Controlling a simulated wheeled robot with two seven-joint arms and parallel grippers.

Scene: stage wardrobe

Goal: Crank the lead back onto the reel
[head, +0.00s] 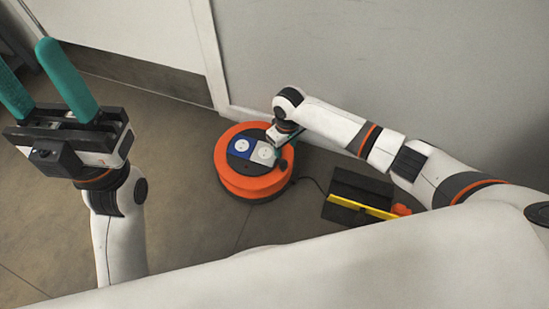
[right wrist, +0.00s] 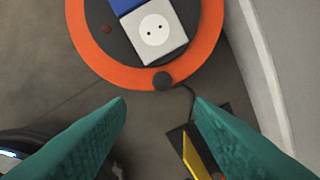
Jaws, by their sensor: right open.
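The orange cable reel (head: 232,182) stands on the floor near the wall, with a blue socket (head: 241,146) and a white socket (head: 264,153) on its dark top. In the right wrist view the reel's orange rim (right wrist: 115,72) fills the top, and a dark round knob (right wrist: 162,81) sits at its near edge. My right gripper (right wrist: 160,103) is open, its teal fingers apart on either side just short of the knob. The black lead (head: 313,184) runs from the reel's right side. My left gripper (head: 22,52) is raised at the left, open and empty.
A dark box (head: 358,186) lies on the floor right of the reel, with a yellow bar (head: 362,207) along its front and an orange piece (head: 401,209) at its end. The wall (head: 400,60) is close behind the reel. Floor left of the reel is clear.

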